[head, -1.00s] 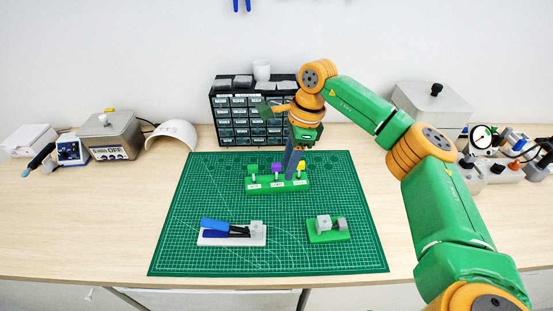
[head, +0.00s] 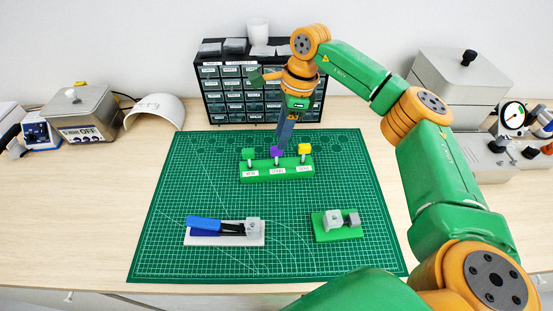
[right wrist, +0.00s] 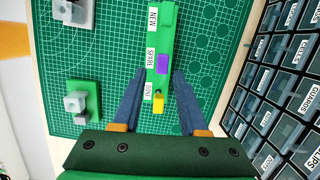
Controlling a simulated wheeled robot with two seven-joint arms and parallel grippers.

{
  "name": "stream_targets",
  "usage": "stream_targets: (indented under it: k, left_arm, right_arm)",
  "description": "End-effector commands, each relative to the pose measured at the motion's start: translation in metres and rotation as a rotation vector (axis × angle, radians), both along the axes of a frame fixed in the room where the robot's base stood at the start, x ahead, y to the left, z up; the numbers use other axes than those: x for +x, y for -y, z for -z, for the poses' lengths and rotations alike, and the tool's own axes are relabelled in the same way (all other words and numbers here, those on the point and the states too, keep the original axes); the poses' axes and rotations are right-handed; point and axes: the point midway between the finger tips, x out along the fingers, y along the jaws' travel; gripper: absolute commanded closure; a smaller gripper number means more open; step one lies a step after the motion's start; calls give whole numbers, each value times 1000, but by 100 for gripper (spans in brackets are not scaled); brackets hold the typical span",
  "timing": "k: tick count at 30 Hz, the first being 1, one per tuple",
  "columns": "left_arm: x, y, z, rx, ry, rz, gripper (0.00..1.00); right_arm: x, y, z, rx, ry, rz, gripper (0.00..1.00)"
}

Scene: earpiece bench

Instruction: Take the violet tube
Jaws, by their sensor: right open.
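The violet tube (head: 276,151) stands in the middle place of a green rack (head: 262,174), over the label that seems to read SPARE. A green tube (head: 249,154) is on its left and a yellow tube (head: 305,149) on its right. My right gripper (head: 284,143) is open, pointing down close at the violet tube. In the right wrist view the violet tube (right wrist: 162,64) shows between the two fingertips (right wrist: 159,74), nothing gripped; I cannot tell whether they touch it. The yellow tube (right wrist: 158,102) shows nearer the palm. My left gripper is not in view.
A blue-handled tool on a white base (head: 225,231) and a green block with grey parts (head: 338,225) lie on the front of the cutting mat (head: 180,265). A drawer cabinet (head: 228,103) stands close behind the rack. The mat between is clear.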

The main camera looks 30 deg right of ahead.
Motion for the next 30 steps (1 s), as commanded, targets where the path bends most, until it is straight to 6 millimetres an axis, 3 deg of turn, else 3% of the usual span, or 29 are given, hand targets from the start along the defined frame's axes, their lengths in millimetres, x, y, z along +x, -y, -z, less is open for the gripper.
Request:
stream_targets:
  k: [1,6,14,24,30]
  left_arm:
    - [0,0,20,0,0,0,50]
    - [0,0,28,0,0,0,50]
    - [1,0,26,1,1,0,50]
    - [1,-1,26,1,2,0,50]
    - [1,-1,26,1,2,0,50]
  right_arm:
    - [1,-2,21,-1,-1,0,57]
    - [3,-7,40,-1,-1,1,57]
    - [3,-8,40,-1,-1,1,57]
    - [3,-8,40,0,0,1,100]
    - [3,-8,40,0,0,1,100]
